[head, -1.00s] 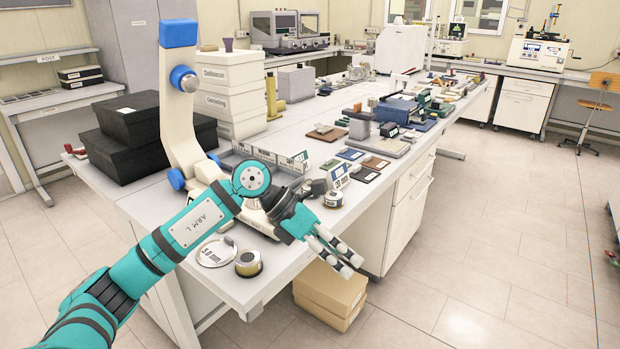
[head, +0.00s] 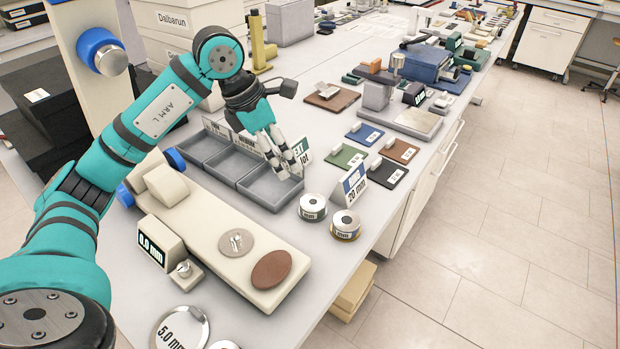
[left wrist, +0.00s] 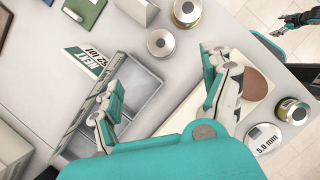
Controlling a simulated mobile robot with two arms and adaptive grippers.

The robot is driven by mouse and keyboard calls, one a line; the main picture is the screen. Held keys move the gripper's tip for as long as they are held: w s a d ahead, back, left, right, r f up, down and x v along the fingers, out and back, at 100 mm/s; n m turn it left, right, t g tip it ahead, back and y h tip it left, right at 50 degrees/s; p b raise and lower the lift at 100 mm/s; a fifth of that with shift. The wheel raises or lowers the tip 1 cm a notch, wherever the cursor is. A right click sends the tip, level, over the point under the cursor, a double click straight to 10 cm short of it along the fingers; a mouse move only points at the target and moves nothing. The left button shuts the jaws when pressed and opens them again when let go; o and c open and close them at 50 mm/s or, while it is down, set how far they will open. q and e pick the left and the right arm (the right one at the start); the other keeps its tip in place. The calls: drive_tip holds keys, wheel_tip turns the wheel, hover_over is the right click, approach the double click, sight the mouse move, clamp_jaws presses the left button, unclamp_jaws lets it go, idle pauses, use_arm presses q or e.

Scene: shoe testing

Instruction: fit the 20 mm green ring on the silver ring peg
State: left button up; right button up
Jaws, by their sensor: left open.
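My left gripper (head: 284,163) is open and empty above the right end of the grey tray (head: 267,195). In the left wrist view its fingers (left wrist: 160,82) are spread wide over the tray and the bench. Two short silver cylinders with dark centres, one (head: 313,206) and another (head: 345,224), stand to the right of the tray by a "20 mm" card (head: 353,187). I cannot make out a green ring or tell which part is the silver ring peg. My right gripper (left wrist: 292,22) shows small at the top right of the left wrist view; its jaws are unclear.
A cream tester (head: 215,228) with a brown disc (head: 271,269) lies in front of the tray. A "5.0 mm" disc (head: 181,330) is near the front. Coloured swatches, a green one (head: 346,155) among them, lie behind the card.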

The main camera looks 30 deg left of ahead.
use_arm(q)
drive_tip(key=p, duration=0.3)
hover_over(311, 202)
drive_tip(key=s, duration=0.2)
drive_tip(key=f, duration=0.6)
drive_tip(key=a+f, duration=0.1)
drive_tip(key=f, duration=0.2)
drive_tip(key=shift+w+f, duration=0.15)
drive_tip(key=shift+f, duration=0.2)
drive_tip(key=shift+d+f, duration=0.2)
drive_tip(key=shift+f, duration=0.25)
drive_tip(key=shift+w+f, duration=0.1)
drive_tip(key=shift+f, duration=0.2)
drive_tip(key=f+p, duration=0.1)
drive_tip(key=w+f, duration=0.1)
drive_tip(key=f, duration=0.1)
drive_tip(key=shift+f+p, duration=0.3)
drive_tip(key=shift+p, duration=0.05)
drive_tip(key=shift+w+d+f, duration=0.15)
drive_tip(key=shift+d+f, duration=0.05)
drive_tip(key=shift+f, duration=0.25)
drive_tip(key=shift+c, duration=0.2)
